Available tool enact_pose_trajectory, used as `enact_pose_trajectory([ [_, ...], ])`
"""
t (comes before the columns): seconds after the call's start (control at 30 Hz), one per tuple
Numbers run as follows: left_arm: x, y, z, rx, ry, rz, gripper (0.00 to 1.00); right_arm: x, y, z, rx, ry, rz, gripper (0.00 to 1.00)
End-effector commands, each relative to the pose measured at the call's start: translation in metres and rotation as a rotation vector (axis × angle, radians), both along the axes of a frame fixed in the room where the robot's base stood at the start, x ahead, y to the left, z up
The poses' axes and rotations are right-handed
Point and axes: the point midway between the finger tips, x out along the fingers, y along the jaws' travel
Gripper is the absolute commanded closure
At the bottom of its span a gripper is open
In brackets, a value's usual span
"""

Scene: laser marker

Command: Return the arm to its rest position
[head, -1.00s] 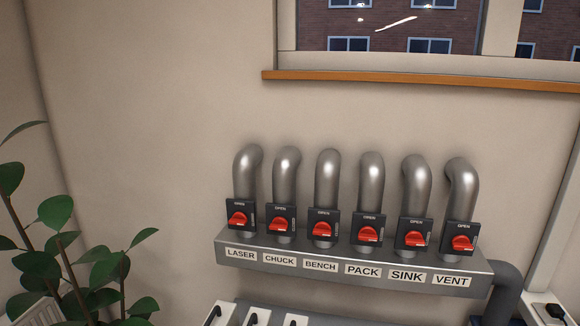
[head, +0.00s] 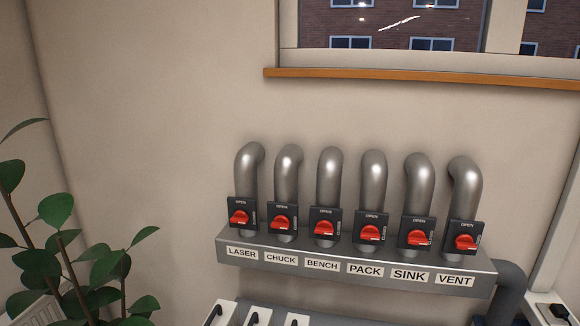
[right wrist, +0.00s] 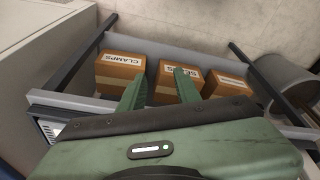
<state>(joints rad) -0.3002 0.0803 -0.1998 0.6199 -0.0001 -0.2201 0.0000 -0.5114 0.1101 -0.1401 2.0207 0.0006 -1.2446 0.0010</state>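My right gripper (right wrist: 160,88) shows in the right wrist view as two green fingers, spread apart with nothing between them. Beyond the fingers, cardboard boxes stand in a grey tray or drawer (right wrist: 190,55); how far they are from the fingertips I cannot tell. Neither of my arms shows in the head view, and my left gripper is in no view.
A grey manifold (head: 350,260) with several pipes and red-handled valves, labelled LASER to VENT, is on the wall. A plant (head: 60,260) stands at the left. In the right wrist view, one box (right wrist: 120,72) reads CLAMPS. A round bin (right wrist: 275,85) is at the right.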

Motion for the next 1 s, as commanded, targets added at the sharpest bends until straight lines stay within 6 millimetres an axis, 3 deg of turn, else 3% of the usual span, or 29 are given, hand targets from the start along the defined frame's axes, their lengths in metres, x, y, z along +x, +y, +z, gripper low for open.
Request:
enact_pose_trajectory([
  [0.03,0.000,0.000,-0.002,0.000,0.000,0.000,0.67,-0.003,0.000,-0.025,-0.001,0.015,0.002,0.67],
  [0.27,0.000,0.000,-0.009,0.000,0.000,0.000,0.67,-0.037,-0.004,-0.149,-0.007,0.067,0.012,0.67],
  [0.4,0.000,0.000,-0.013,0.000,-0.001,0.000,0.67,-0.077,-0.010,-0.216,-0.012,0.100,0.020,0.67],
  [0.5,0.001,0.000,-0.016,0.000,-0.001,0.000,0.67,-0.112,-0.016,-0.254,-0.015,0.121,0.024,0.67],
  [0.6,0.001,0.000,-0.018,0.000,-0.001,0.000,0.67,-0.145,-0.023,-0.282,-0.017,0.139,0.029,0.67],
  [0.73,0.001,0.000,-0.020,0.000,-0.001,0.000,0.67,-0.179,-0.029,-0.302,-0.020,0.155,0.033,0.67],
  [0.9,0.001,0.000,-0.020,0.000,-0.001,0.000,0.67,-0.199,-0.033,-0.310,-0.022,0.163,0.036,0.67],
  [1.0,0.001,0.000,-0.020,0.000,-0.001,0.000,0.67,-0.199,-0.033,-0.310,-0.022,0.163,0.036,0.67],
])
